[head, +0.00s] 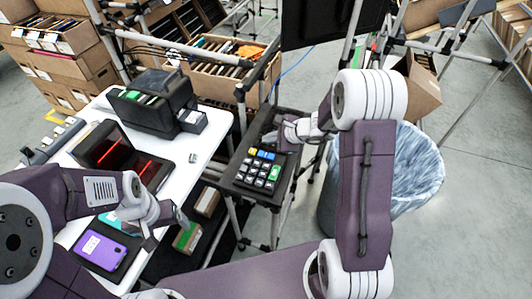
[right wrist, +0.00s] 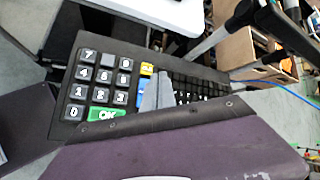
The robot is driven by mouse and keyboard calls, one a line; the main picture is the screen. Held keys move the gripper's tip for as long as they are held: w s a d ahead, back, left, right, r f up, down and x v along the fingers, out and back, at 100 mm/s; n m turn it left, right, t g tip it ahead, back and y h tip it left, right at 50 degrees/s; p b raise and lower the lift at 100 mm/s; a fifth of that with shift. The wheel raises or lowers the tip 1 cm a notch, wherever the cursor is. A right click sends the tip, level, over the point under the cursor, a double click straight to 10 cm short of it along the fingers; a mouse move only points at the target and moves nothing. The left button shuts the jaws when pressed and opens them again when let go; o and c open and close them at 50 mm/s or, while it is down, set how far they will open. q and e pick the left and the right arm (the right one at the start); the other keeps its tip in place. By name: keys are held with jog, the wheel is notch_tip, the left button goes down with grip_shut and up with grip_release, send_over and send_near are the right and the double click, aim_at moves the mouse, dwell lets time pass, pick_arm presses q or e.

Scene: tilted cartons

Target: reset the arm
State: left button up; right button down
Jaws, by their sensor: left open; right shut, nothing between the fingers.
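My right arm reaches in from the right, and its gripper (head: 272,138) is shut and empty above the small dark stand. In the right wrist view the closed grey fingers (right wrist: 155,95) show over a black keyboard (right wrist: 200,84), beside its large number keys (right wrist: 102,80); I cannot tell whether they touch it. My left arm comes in from the left. Its gripper (head: 168,220) is open near the front edge of the white table (head: 210,135), right of a purple phone (head: 102,250). The keypad (head: 258,172) also shows in the head view.
A black printer-like box (head: 152,102) and a scanner with red lines (head: 115,152) stand on the white table. A bin with a clear liner (head: 415,175) is right of the stand. Cartons (head: 225,78) sit tilted on racks behind. Grey floor is open at the right.

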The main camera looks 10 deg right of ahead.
dwell(0.6)
jog(key=shift+a+r, duration=0.15)
jog(key=shift+a, duration=0.15)
jog(key=s+a+r+n, duration=0.2)
jog(key=a+r+n, duration=0.1)
jog(key=a+r, duration=0.2)
jog(key=s+a+n+g, duration=0.2)
jog(key=s+n+g, duration=0.3)
jog(key=s, duration=0.5)
jog(key=s+d+f+n+g+h, duration=0.1)
jog(key=s+d+f+n+h, duration=0.4)
jog(key=s+d+n, duration=0.4)
jog(key=s+n, duration=0.2)
jog(key=shift+s+d, duration=0.25)
jog(key=shift+s, duration=0.05)
